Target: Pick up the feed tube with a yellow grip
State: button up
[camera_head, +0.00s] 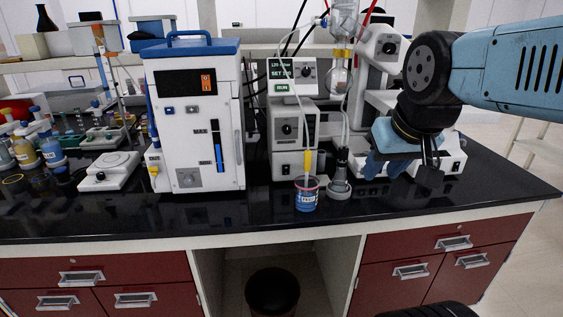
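The feed tube is a thin pale line with a yellow grip (308,162). The tube's lower end goes down into the beaker. My gripper (429,178) is at the right, pointing down over the bench, well to the right of the yellow grip and apart from it. Its dark fingers are small and overlap in this view, so I cannot tell whether they are open or shut.
A grey-based stand (339,188) with a tube stands close right of the beaker. A pump box (293,140) is behind it, and a large white instrument (196,125) is to the left. Bare black bench (380,205) lies in front, between beaker and gripper.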

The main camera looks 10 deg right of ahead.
aim_at(307, 154)
jog(key=z, duration=0.35)
jog(key=k, duration=1.45)
jog(key=u, duration=0.35)
jog(key=i, duration=1)
